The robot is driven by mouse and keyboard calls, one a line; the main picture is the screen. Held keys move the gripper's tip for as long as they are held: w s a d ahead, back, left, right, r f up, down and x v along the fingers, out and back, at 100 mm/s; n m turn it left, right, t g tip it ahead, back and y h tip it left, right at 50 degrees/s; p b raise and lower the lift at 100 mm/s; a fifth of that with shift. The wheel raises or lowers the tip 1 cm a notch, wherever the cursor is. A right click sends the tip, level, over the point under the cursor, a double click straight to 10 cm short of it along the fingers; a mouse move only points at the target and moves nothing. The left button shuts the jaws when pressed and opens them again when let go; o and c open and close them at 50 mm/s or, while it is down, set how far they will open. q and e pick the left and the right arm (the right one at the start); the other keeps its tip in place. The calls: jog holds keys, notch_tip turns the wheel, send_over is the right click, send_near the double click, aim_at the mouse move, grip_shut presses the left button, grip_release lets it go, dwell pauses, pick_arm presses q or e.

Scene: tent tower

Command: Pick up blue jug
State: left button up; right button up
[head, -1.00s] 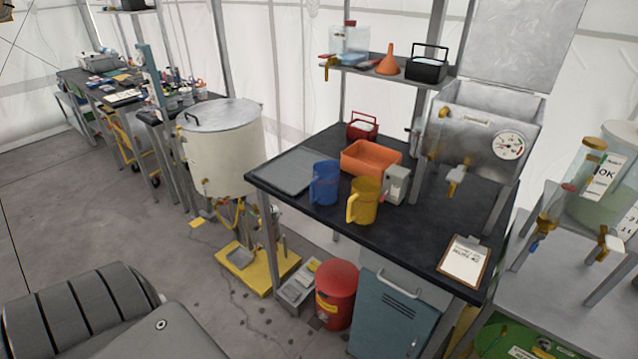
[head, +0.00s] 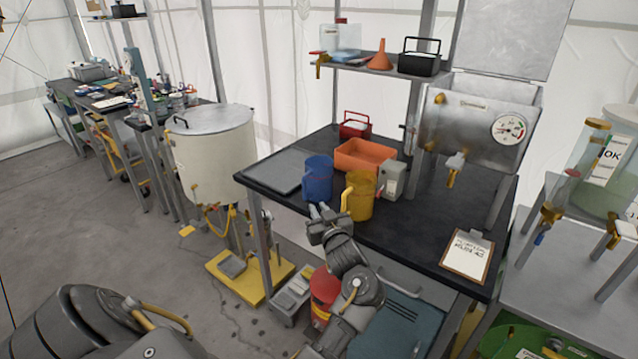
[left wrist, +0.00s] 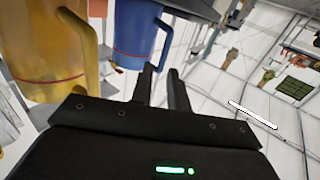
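The blue jug (head: 318,181) stands upright near the front left edge of the dark bench. In the left wrist view the blue jug (left wrist: 135,32) shows at the top, with its handle on the right side. My left gripper (head: 319,209) is just in front of and below the jug at the bench edge. Its two fingers (left wrist: 161,74) are apart with nothing between them, near the jug's handle. I cannot tell whether they touch it. My right gripper is not in view.
A yellow jug (head: 361,197) stands close to the right of the blue jug. Behind are an orange tray (head: 364,156) and a red box (head: 353,127). A grey flat plate (head: 275,172) lies left of the jug. A clipboard (head: 466,257) lies at the right.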

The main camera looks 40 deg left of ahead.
aim_at(305, 188)
pick_arm(q)
jog(key=shift+n+g+y, duration=0.4)
jog(key=shift+y, duration=0.1)
jog(key=x, duration=0.3)
jog(key=r+x, duration=0.1)
jog(key=x, duration=0.2)
jog(key=shift+a+r+p, duration=0.1)
jog(key=shift+p, duration=0.3)
jog(key=shift+a, duration=0.2)
jog(key=x, duration=0.3)
jog(key=p+x, duration=0.1)
jog(key=shift+w+a+f, duration=0.2)
jog(key=shift+a+f, duration=0.1)
jog(key=shift+f, duration=0.05)
grip_shut()
